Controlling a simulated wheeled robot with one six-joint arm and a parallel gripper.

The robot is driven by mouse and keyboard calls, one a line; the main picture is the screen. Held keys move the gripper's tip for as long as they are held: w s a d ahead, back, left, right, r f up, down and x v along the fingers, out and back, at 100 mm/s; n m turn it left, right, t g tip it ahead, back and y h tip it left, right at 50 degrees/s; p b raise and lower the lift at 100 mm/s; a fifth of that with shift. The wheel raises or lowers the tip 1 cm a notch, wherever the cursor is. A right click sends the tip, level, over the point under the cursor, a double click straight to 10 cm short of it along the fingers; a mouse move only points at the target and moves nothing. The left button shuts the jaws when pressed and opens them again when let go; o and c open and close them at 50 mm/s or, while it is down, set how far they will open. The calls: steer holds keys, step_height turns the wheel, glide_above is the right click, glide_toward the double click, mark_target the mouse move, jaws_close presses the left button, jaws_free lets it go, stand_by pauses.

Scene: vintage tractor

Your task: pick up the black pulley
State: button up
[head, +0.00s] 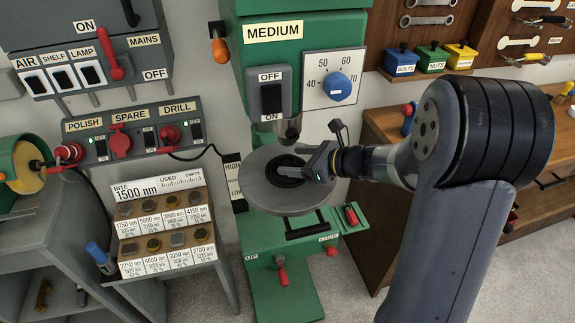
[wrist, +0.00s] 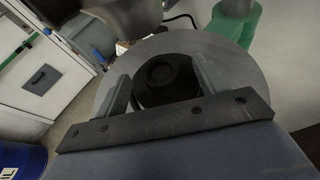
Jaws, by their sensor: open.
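The black pulley (head: 287,172) lies on the round grey table (head: 262,196) of the green drill press, below the chuck (head: 290,130). My gripper (head: 306,166) reaches in from the right over that table. In the wrist view the pulley (wrist: 163,78) sits between the two fingers of my gripper (wrist: 160,84), which stand apart on its left and right. The near part of the pulley is hidden behind the gripper's crossbar. I cannot tell whether a finger touches it.
The drill press (head: 290,27) rises close above the table, with its chuck near my gripper. A tiered rack of labelled bits (head: 160,235) stands to the left. A wooden bench (head: 380,185) stands to the right. A blue drum (wrist: 22,160) shows in the wrist view.

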mark_target(282, 160)
steer(key=shift+x, duration=1.5)
steer(key=shift+c, duration=0.2)
steer(key=c, duration=1.3)
steer(key=shift+r, duration=0.1)
